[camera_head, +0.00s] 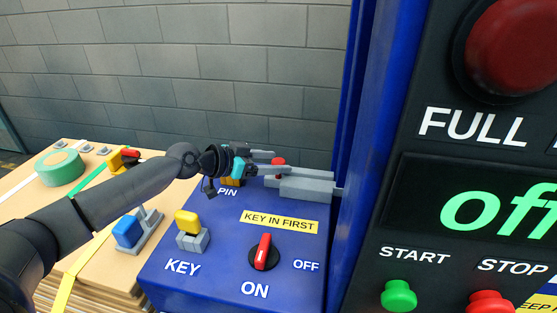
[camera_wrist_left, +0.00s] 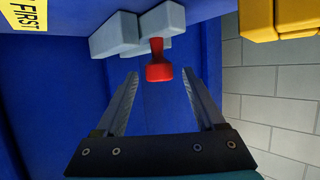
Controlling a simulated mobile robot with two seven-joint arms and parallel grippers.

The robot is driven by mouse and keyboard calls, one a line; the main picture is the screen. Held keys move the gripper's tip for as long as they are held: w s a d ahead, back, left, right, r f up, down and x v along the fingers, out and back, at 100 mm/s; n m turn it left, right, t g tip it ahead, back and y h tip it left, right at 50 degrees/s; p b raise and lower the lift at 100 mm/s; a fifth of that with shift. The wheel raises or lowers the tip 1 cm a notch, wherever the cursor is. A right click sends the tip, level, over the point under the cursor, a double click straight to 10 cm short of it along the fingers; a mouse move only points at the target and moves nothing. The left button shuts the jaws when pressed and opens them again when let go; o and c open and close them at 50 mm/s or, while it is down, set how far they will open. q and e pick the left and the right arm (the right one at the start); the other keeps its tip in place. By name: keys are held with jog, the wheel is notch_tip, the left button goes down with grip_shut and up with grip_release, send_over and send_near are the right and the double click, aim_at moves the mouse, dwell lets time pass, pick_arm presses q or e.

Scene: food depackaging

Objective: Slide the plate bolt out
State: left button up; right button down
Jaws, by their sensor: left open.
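The plate bolt shows as a red knob (camera_head: 278,161) among grey guide blocks (camera_head: 306,188) at the back right of the blue panel, beside the blue post. My left gripper (camera_head: 281,164) reaches in from the left with its fingers open at the knob. In the left wrist view the red knob (camera_wrist_left: 159,71) stands between the open fingertips (camera_wrist_left: 160,78), with a gap on both sides. Pale grey blocks (camera_wrist_left: 116,34) lie just beyond it. The fingers partly hide the bolt in the head view. My right gripper is not in view.
The blue panel (camera_head: 225,270) carries a yellow key (camera_head: 187,221), a red rotary switch (camera_head: 263,252) and a yellow "KEY IN FIRST" label. A black control face with green (camera_head: 398,295) and red buttons stands at the right. A wooden table with green tape (camera_head: 60,168) is at the left.

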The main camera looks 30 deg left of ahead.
pick_arm(q)
jog(key=shift+x, duration=0.9)
jog(key=shift+c, duration=0.3)
grip_shut()
dwell(0.6)
